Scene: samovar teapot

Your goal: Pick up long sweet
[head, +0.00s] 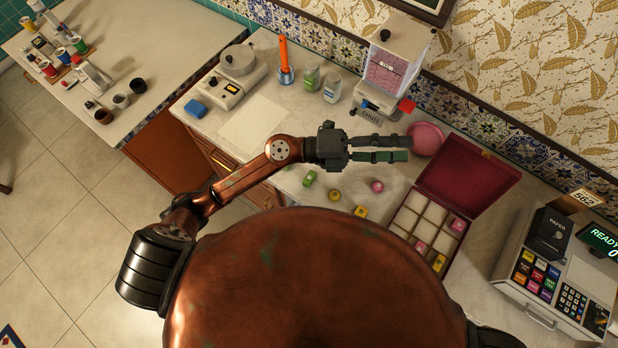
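I cannot tell for sure which is the long sweet. My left gripper (408,147) is open and empty, fingers pointing right, over the counter behind the loose sweets. Its fingertips appear beside a pink round dish (427,139). My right gripper is not in view.
An open dark red box (410,206) with compartments holds a few sweets at right. Behind stand a dispenser (394,62), bottles (332,88) and a scale (230,88). A cash register (555,262) is far right. A paper sheet (252,125) lies on the counter.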

